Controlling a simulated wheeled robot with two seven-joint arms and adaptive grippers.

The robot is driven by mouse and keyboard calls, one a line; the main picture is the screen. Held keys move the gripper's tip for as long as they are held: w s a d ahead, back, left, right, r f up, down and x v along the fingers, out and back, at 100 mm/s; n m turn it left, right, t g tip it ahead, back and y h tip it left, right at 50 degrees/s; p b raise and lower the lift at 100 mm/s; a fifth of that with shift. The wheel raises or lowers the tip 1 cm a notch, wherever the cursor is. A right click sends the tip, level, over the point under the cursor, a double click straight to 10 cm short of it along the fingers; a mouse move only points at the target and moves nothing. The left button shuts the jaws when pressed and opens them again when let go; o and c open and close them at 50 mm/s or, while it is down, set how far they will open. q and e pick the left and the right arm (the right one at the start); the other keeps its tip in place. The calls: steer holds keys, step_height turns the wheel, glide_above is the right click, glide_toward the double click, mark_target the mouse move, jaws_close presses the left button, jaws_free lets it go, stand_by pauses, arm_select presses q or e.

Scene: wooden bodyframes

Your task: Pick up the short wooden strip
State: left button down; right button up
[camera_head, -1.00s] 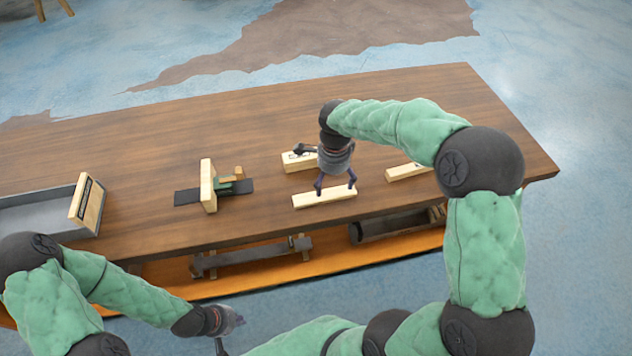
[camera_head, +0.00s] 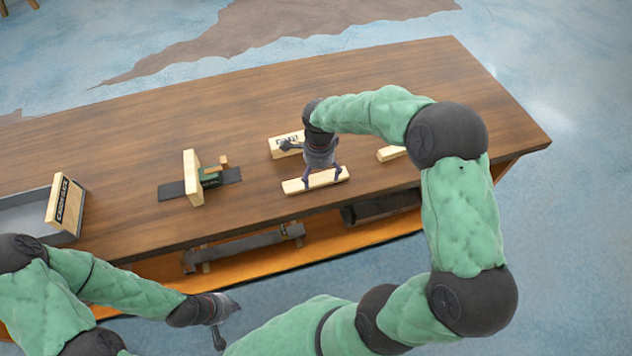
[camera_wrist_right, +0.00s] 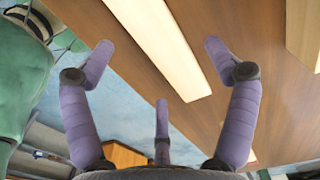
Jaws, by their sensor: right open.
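A pale wooden strip (camera_head: 315,181) lies flat on the brown table, near its front edge. My right gripper (camera_head: 322,176) points down over this strip, with its fingers at the strip's two sides. In the right wrist view the strip (camera_wrist_right: 165,48) runs between the spread purple fingers, and the open right gripper (camera_wrist_right: 158,50) holds nothing. Whether the fingertips touch the strip cannot be told. Another pale strip (camera_head: 391,153) lies further right, partly hidden by my right arm. My left gripper (camera_head: 228,320) is in front of the table, fingers spread and empty.
A lettered wooden block (camera_head: 283,146) lies just behind the right gripper. An upright wooden piece (camera_head: 193,178) with green and black parts stands left of it. A grey tray (camera_head: 22,215) with a lettered block (camera_head: 66,203) is at far left. The table's back (camera_head: 300,90) is clear.

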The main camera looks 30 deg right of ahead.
mark_target(316, 180)
step_height(316, 180, down, 3)
steer(key=shift+r+b, duration=0.1)
steer(key=shift+b, duration=0.25)
steer(key=c, duration=1.3)
steer(key=shift+r, duration=0.1)
